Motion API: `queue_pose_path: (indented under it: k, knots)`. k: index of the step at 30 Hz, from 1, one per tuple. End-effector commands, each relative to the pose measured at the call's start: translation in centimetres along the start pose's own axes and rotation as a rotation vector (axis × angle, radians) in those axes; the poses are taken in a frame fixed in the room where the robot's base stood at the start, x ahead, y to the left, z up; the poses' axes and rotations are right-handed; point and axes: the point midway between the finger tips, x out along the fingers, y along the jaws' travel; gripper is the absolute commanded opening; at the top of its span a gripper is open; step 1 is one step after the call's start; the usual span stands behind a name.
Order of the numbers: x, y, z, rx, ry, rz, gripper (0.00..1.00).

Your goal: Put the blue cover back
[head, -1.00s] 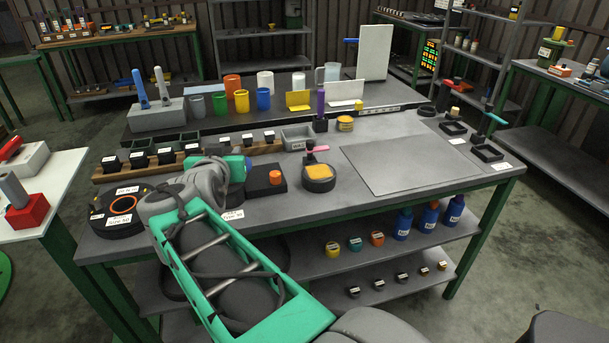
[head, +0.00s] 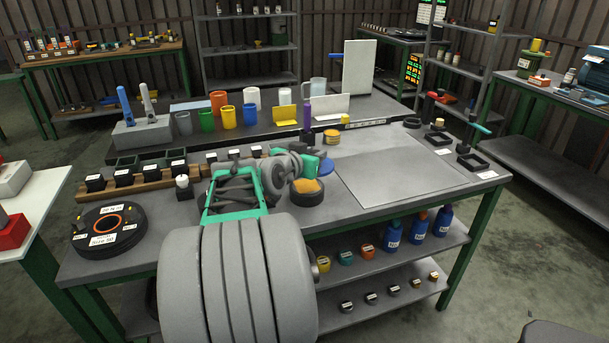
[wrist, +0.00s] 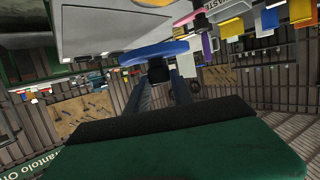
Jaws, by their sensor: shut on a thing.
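The blue cover (head: 327,167) is a flat round disc at the end of my gripper (head: 314,163) in the head view. In the wrist view the blue cover (wrist: 150,53) shows nearly edge-on beyond the fingers, with a dark knob (wrist: 158,71) between the fingertips. My gripper is shut on the cover by this knob. Below and slightly left of the cover is a round dark container (head: 306,194) with orange-yellow content showing at its top. The cover appears apart from the container and above it; the exact gap is unclear. My arm hides part of the bench to the left.
A grey mat (head: 400,180) lies right of the container. A yellow-topped jar (head: 332,137) and a purple bottle (head: 307,115) stand behind. A wooden rack (head: 140,185) with dark blocks is at left, near a round dark disc (head: 108,230). Black square holders (head: 472,162) are at right.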

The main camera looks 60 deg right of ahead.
Motion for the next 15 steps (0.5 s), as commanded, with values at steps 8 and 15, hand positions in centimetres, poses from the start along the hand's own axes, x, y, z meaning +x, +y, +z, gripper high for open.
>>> queue_pose_path:
  k: [8,15]
  knots:
    - [2.7,-3.0,3.6,-0.001,-0.001,0.002,0.0]
    - [3.9,-3.3,6.9,-0.002,-0.002,0.002,0.0]
